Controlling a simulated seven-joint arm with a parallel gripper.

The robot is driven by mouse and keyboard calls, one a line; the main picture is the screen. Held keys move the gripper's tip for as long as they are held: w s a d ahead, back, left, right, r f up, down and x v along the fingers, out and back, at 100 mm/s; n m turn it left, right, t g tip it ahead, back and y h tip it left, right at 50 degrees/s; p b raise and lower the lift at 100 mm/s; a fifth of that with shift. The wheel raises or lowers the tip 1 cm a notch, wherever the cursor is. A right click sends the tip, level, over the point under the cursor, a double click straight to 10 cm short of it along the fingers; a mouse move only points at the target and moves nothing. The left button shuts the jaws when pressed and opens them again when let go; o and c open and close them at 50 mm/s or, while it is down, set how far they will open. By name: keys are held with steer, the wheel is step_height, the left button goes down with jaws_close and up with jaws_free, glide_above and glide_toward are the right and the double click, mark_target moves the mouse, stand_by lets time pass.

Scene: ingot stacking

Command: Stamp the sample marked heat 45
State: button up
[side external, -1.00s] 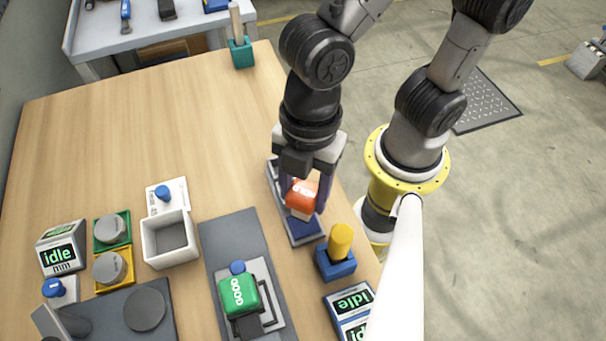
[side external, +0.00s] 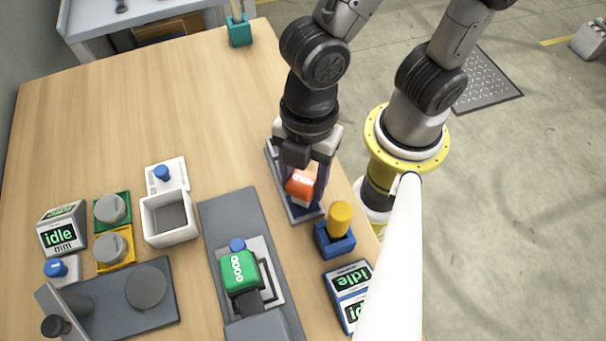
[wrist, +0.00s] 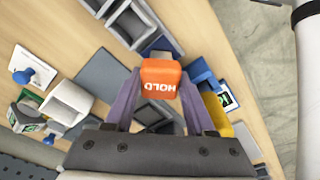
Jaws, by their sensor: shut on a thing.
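My gripper (side external: 303,184) is shut on an orange block marked HOLD (side external: 300,187), with a pale part below it. In the wrist view the block (wrist: 160,78) sits between the fingers, its lettering upside down. In the side view it is over a long grey and blue tray (side external: 307,214); I cannot tell whether it touches the tray. A green-topped device with white digits (side external: 238,270) stands on a dark grey strip at the front centre. Two grey round pieces sit on a green pad (side external: 111,209) and a yellow pad (side external: 111,248) at left. No heat 45 marking is readable.
A yellow cylinder in a blue holder (side external: 339,231) and a blue-framed idle display (side external: 349,293) stand right of the tray. An open white box (side external: 168,218), another idle display (side external: 61,232) and a dark plate (side external: 123,303) are at left. The table's far middle is clear.

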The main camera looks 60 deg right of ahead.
steer(key=shift+f, duration=0.65)
stand_by(1.5)
steer(key=shift+r, duration=0.1)
steer(key=shift+r, duration=3.5)
